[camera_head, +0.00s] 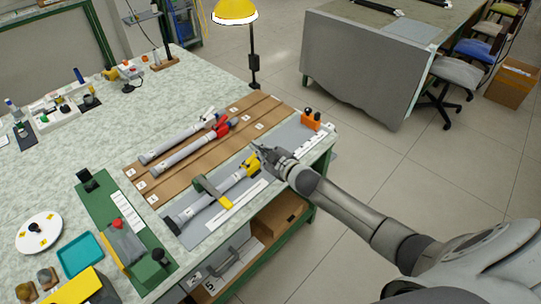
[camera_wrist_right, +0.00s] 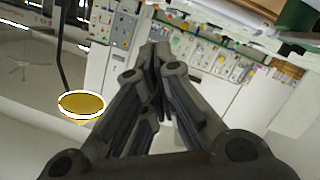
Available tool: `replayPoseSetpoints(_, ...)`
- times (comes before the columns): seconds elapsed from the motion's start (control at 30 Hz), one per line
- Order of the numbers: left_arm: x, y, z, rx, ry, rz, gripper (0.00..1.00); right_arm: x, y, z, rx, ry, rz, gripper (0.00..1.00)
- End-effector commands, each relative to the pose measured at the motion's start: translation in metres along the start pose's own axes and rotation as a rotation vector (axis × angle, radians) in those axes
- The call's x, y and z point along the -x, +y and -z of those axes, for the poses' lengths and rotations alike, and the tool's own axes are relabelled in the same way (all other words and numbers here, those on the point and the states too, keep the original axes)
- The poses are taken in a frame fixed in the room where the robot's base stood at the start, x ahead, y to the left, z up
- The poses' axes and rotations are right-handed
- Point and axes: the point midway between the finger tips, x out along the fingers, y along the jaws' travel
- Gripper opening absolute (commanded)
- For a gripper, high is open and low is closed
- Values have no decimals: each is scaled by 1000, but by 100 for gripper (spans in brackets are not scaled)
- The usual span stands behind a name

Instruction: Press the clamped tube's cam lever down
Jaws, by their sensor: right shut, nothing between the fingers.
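The clamped tube (camera_head: 195,207) is grey with a black near end and a yellow fitting (camera_head: 250,164) at its far end. It lies on a grey plate under a green clamp (camera_head: 207,187) with a yellow end. My right gripper (camera_head: 260,150) is just beyond the yellow fitting. Whether it touches the fitting, and the exact pose of the cam lever, are too small to tell. In the right wrist view my gripper (camera_wrist_right: 157,52) has its fingers together with nothing between them; the tube is not seen there. My left gripper is out of view.
Two grey tubes, one with a white end (camera_head: 207,116) and one with a red end (camera_head: 221,127), lie on a brown board behind. An orange block (camera_head: 311,119) stands beyond my right gripper. A green fixture (camera_head: 117,223) and a yellow lamp (camera_head: 235,12) also stand nearby.

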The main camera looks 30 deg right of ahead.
Motion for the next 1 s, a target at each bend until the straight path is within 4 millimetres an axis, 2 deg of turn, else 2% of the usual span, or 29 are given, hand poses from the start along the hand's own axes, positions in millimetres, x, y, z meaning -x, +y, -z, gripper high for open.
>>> replayPoseSetpoints(0.2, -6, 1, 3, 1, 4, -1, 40, 34, 0, -2, 1, -2, 3, 0)
replayPoseSetpoints(0.4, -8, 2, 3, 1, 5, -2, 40, 52, 1, -1, 0, 0, 2, 0)
replayPoseSetpoints(0.6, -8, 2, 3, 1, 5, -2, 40, 58, 3, 0, 1, -1, 1, 0)
replayPoseSetpoints(1.0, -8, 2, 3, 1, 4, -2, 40, 58, 2, 0, 0, 0, 1, 0)
